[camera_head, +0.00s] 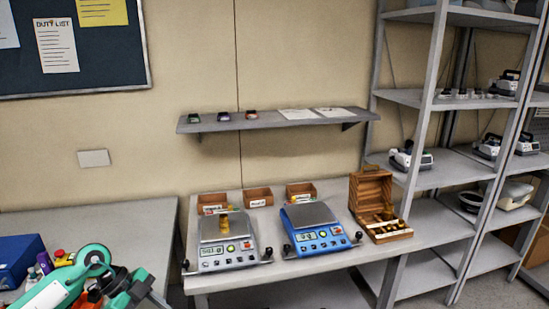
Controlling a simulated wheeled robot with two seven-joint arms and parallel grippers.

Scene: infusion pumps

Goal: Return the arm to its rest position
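My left arm (62,290) shows in the lower left corner, with white links and teal joints. It is bent, and its lower part runs out of the bottom edge. No gripper fingertips can be made out there. My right arm and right gripper are not in the picture.
A grey scale (227,255) with brass weights (224,224) and a blue scale (318,242) with an empty pan stand on the table (205,286). An open wooden weight box (370,188) is to their right. A blue box (15,262) is near my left arm. Metal shelves (428,180) stand right.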

